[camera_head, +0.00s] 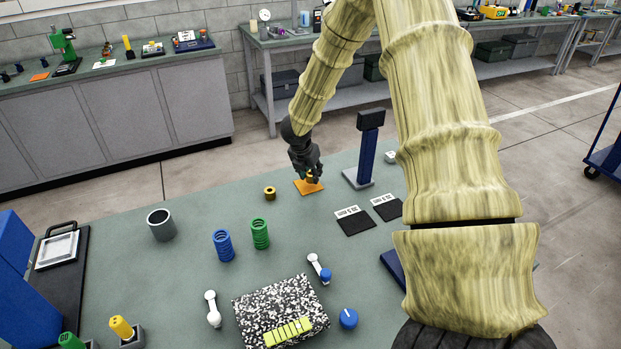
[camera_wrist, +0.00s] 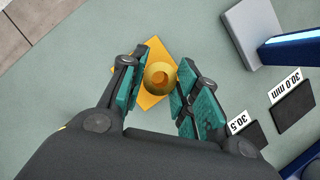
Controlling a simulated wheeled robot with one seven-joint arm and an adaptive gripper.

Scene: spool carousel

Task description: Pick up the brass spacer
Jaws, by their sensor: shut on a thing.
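In the head view my gripper (camera_head: 308,177) points down over a small orange square pad (camera_head: 305,189), which also shows behind the spacer in the wrist view (camera_wrist: 149,99). My gripper is shut on the spacer. The fingers partly hide it in the head view, and I cannot tell whether it touches the pad. A second brass-coloured ring (camera_head: 270,193) stands on the table, left of the pad.
A blue upright gauge (camera_head: 366,155) on a grey base stands right of my gripper. Black pads labelled 30.5 (camera_head: 355,226) and 30.0 mm (camera_head: 388,210) lie nearer. Blue (camera_head: 223,245) and green (camera_head: 260,234) springs and a grey cup (camera_head: 161,225) stand left.

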